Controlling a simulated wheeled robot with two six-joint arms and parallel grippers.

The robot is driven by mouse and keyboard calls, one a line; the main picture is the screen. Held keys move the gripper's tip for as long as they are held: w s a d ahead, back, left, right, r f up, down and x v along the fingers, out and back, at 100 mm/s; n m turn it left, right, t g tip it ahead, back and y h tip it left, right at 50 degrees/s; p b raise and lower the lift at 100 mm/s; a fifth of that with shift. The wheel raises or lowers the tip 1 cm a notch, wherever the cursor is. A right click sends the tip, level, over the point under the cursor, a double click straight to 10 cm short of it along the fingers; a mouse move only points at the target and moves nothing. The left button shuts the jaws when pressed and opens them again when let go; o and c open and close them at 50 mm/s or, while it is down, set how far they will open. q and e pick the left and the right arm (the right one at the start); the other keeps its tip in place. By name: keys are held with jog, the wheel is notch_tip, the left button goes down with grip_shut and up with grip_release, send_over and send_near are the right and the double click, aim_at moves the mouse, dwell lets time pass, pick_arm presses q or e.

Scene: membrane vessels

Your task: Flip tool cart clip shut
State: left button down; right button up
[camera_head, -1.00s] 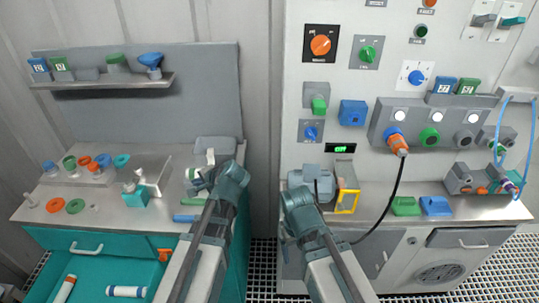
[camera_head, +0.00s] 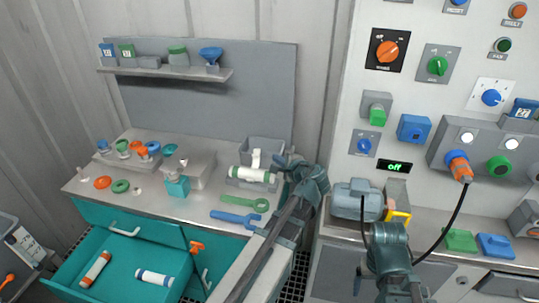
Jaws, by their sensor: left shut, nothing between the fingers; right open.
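The tool cart (camera_head: 150,205) is teal with a grey top and stands at the left. On its front, right of the open drawer, is a small orange clip-like part (camera_head: 197,247); I cannot tell whether it is open or shut. A grey holder (camera_head: 262,150) on the cart top bears a white cylinder with green ends (camera_head: 252,175) and a small upright white part (camera_head: 256,157). My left gripper (camera_head: 291,165) is shut and empty, just right of this holder; contact is unclear. My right gripper (camera_head: 385,238) is open and empty, in front of the right cabinet.
The open drawer (camera_head: 118,262) holds two white tubes. A green wrench (camera_head: 250,203) and a blue wrench (camera_head: 236,218) lie at the cart's front edge. A grey pump-like unit (camera_head: 354,199) and a hanging black cable (camera_head: 445,228) are near my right gripper.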

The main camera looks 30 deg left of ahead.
aim_at(256, 159)
pick_arm(q)
jog(key=b+x, duration=0.3)
jog(key=x, duration=0.7)
jog(key=shift+f, duration=0.1)
jog(key=shift+s+b, duration=0.1)
jog(key=shift+b, duration=0.25)
jog(key=shift+s, duration=0.15)
jog(key=shift+s+d+r+n+t+y+b, duration=0.1)
jog(key=shift+s+r+n+t+y+b, duration=0.25)
jog(key=shift+b, duration=0.4)
